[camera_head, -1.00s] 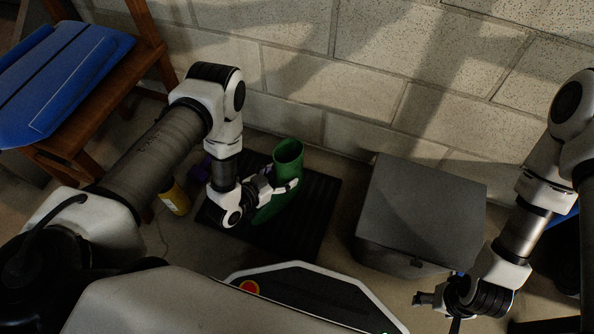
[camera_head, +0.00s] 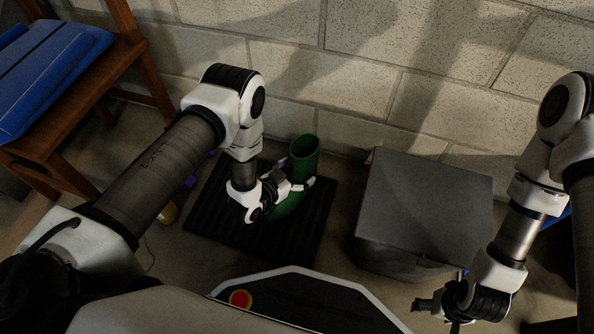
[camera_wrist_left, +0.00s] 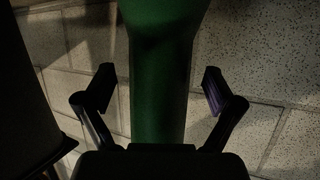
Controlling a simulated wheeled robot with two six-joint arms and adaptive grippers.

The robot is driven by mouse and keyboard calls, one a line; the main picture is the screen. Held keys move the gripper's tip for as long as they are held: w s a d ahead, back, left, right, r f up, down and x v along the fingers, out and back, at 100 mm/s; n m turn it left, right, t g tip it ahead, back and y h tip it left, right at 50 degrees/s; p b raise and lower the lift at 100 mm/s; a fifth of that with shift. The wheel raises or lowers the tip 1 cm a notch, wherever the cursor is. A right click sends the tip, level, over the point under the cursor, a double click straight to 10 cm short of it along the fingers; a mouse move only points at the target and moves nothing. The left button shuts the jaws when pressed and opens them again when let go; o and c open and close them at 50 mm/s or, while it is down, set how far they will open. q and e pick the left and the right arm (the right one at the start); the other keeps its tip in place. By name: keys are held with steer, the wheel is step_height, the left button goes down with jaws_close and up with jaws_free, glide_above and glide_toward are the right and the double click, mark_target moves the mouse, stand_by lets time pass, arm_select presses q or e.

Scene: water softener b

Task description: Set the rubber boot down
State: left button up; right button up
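The green rubber boot (camera_head: 304,154) stands about upright over the black ribbed mat (camera_head: 220,222), its open top up. Whether its sole touches the mat cannot be made out; my gripper hides part of the lower boot. My left gripper (camera_head: 300,185) is at the boot's lower part. In the left wrist view its two fingers (camera_wrist_left: 160,92) are spread on either side of the green boot (camera_wrist_left: 160,105), with a visible gap on each side. My right gripper (camera_head: 424,305) is at the lower right, away from the boot; its fingers are too small to judge.
A grey lidded box (camera_head: 425,205) stands right of the mat. A wooden chair (camera_head: 75,110) with a blue panel (camera_head: 45,75) is at the left. A yellow object (camera_head: 168,213) and a purple one (camera_head: 191,181) lie by the mat's left edge. A block wall (camera_head: 330,90) closes the back.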

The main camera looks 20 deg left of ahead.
arm_select(q)
steer(key=shift+r, duration=0.25)
steer(key=s+a+r+n+g+y+p, duration=0.1)
steer(key=s+a+r+g+y+p, duration=0.1)
steer(key=s, duration=0.7)
steer(key=s+a+r+n+g+y+p, duration=0.1)
steer(key=s+a+r+g, duration=0.3)
steer(key=s, duration=0.6)
steer(key=s+a+r+n+g+y+p, duration=0.2)
steer(key=s+g, duration=0.4)
steer(key=s, duration=0.3)
steer(key=shift+s+a+r+n+y+p, duration=0.35)
steer(key=shift+a+r+n+p, duration=0.3)
steer(key=shift+a+p, duration=0.5)
